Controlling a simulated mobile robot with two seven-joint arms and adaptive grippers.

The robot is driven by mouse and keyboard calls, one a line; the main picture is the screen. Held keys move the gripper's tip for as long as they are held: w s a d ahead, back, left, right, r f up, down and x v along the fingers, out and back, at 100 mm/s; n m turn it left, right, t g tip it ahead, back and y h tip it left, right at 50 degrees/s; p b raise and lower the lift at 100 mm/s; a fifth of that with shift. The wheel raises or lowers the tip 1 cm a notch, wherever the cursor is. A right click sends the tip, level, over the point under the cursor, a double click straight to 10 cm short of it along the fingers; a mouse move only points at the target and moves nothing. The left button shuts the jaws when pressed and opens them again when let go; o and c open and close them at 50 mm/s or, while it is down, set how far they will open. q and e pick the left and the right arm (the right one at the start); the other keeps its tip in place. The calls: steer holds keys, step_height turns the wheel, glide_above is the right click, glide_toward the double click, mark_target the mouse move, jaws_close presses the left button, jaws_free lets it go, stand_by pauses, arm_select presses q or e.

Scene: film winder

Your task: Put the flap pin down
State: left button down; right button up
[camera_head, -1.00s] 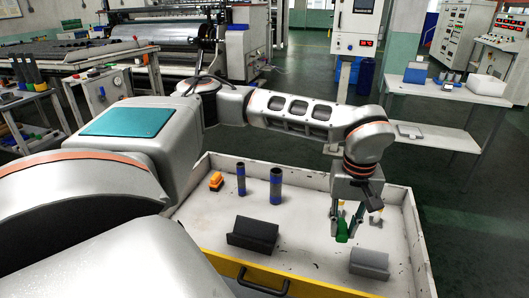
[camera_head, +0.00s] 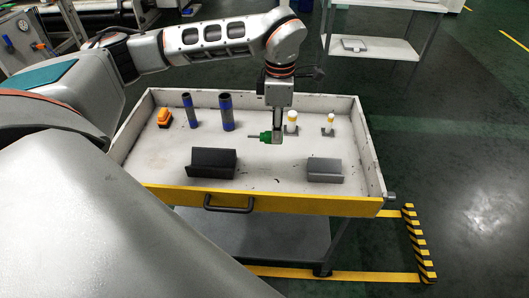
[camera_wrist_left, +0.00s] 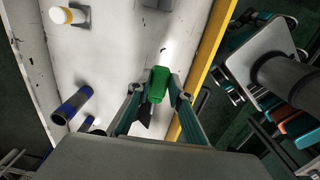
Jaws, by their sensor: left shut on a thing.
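The flap pin (camera_head: 267,136) has a green grip and a thin grey shaft. It lies level in the head view, shaft to the left. My left gripper (camera_head: 277,139) points down and is shut on its green grip. The pin appears over the middle of the white tray (camera_head: 267,176); whether it touches the floor I cannot tell. In the left wrist view the green grip (camera_wrist_left: 158,83) shows between the fingertips (camera_wrist_left: 157,95). My right gripper is not in view.
A dark V-block (camera_head: 212,163) and a lighter grey block (camera_head: 324,170) stand near the yellow front edge. Two blue-black tubes (camera_head: 227,111) and an orange item (camera_head: 164,118) stand left; two yellow-and-white posts (camera_head: 291,121) stand right. The tray's middle front is clear.

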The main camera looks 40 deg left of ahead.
arm_select(q)
step_height(320, 180, down, 17)
steer(key=shift+r+b, duration=0.15)
steer(key=shift+b, duration=0.15)
stand_by(0.3)
steer(key=c, duration=1.8)
jaws_free()
step_height(320, 180, up, 12)
steer(key=shift+r+p, duration=0.1)
steer(key=shift+p, duration=0.2)
